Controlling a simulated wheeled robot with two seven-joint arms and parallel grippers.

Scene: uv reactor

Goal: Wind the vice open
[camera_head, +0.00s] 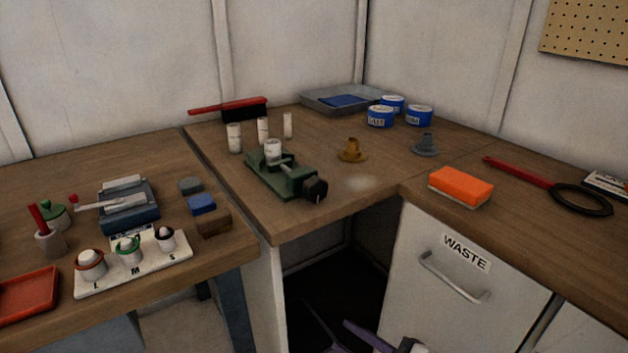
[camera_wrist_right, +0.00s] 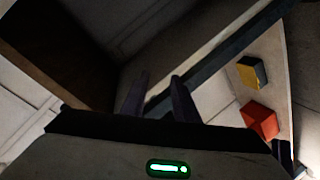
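The green vice (camera_head: 280,176) stands on the corner bench, near its front edge. Its black knob-like end (camera_head: 315,188) faces the front right. A white cylinder (camera_head: 273,149) shows at the vice's jaws; I cannot tell whether it is clamped. My right gripper (camera_head: 328,316) is low at the bottom of the head view, in front of and below the bench, well apart from the vice. In the right wrist view, its two dark fingers (camera_wrist_right: 159,77) stand apart with nothing between them. My left gripper is in neither view.
Several white cylinders (camera_head: 235,138) stand behind the vice. A brass-coloured part (camera_head: 352,151) and a grey one (camera_head: 425,145) stand to its right. An orange sponge (camera_head: 461,187) lies on the right counter. A dark gap opens below the bench corner, beside the WASTE cabinet (camera_head: 440,270).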

